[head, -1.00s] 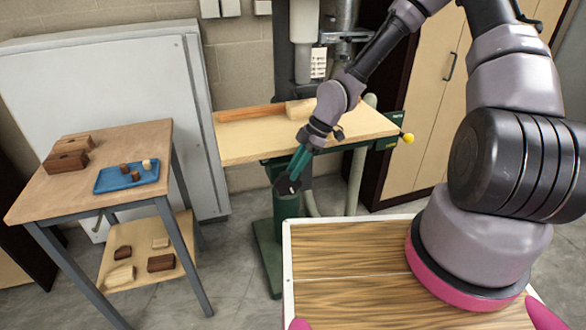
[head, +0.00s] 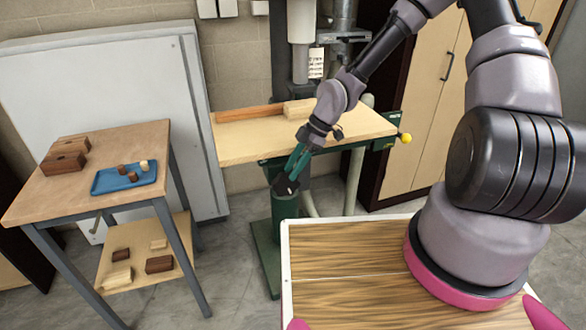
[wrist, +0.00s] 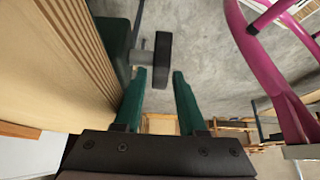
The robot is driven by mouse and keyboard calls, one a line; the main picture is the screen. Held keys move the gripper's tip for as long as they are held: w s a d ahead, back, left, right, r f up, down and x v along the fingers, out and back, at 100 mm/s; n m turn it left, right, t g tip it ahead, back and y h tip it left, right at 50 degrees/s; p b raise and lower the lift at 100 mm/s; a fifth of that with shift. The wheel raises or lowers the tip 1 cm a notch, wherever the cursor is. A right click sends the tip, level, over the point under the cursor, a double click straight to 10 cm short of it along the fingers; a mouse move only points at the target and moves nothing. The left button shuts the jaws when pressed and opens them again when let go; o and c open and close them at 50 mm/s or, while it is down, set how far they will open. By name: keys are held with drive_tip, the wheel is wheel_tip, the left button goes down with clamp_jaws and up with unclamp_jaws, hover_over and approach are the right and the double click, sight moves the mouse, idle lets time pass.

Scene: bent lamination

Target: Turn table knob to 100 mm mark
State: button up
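The table knob is a black disc on a metal shaft beside the drill-press table, seen edge-on in the wrist view (wrist: 163,56). My gripper (wrist: 161,73) is open there, with its teal fingertips one on each side of the knob's near end. The knob's contact with either finger cannot be made out. In the head view, my gripper (head: 291,177) points down below the front edge of the wood-topped drill-press table (head: 240,143). A dark shape at the fingertips seems to be the knob (head: 284,186). No 100 mm mark is readable.
A yellow-ended lever (head: 405,138) sticks out at the table's right. A green column (head: 285,207) stands under my gripper. A side table (head: 75,190) with a blue tray (head: 107,187) and wooden blocks stands left. A cabinet (head: 430,100) stands right.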

drive_tip(key=v, duration=1)
drive_tip(key=shift+r, duration=0.2)
drive_tip(key=shift+d, duration=0.1)
